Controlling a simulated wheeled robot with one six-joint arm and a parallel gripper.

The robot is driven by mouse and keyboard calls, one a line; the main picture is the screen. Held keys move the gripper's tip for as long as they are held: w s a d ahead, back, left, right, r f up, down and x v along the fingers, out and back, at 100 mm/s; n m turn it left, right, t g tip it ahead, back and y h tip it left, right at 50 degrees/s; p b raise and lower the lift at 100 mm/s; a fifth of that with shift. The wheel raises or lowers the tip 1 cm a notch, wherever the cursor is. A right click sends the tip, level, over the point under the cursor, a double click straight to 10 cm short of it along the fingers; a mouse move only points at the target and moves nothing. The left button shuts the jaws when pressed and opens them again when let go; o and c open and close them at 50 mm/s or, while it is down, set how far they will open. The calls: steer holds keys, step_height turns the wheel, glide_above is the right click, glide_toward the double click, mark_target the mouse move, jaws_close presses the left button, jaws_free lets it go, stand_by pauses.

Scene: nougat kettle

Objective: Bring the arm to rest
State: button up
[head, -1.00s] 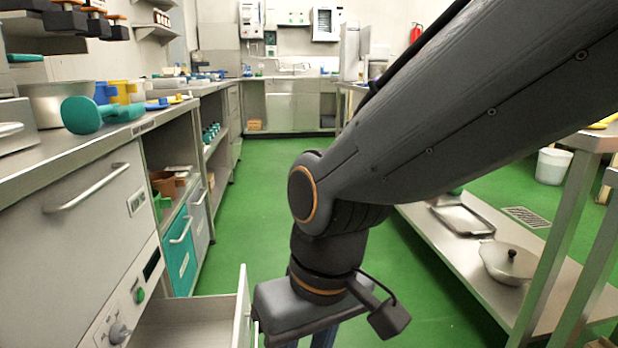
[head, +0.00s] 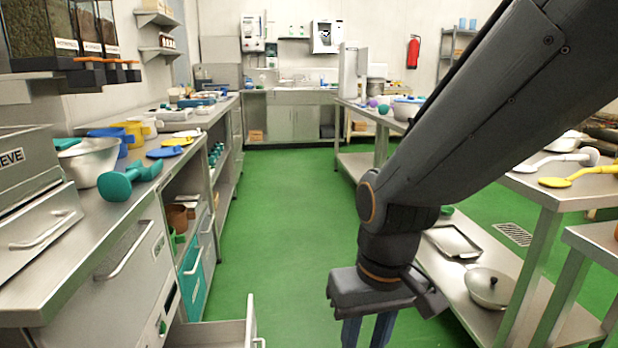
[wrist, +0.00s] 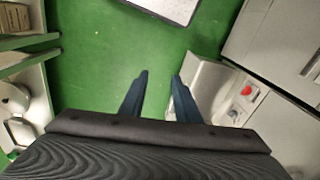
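My gripper (head: 367,333) hangs pointing down over the green floor in the head view, to the right of an open drawer (head: 215,335). In the wrist view my gripper (wrist: 160,80) shows two blue fingers spread apart, with nothing between them but green floor. My dark grey arm comes in from the upper right of the head view and bends down at the elbow. The ends of the fingers are cut off by the lower edge of the head view.
A steel counter (head: 110,222) with a teal scoop-like tool (head: 128,180) and a bowl (head: 90,162) runs along the left. A steel table (head: 560,190) stands right, with a lidded pan (head: 489,288) and a tray (head: 452,241) on its lower shelf. The green aisle (head: 290,220) is clear.

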steer(key=s+d+r+m+p, duration=0.2)
steer(key=d+r+p, duration=0.9)
steer(key=p, duration=0.4)
steer(key=shift+s+r+m+h, duration=0.15)
steer(key=shift+r+m+h, duration=0.25)
steer(key=shift+r, duration=0.45)
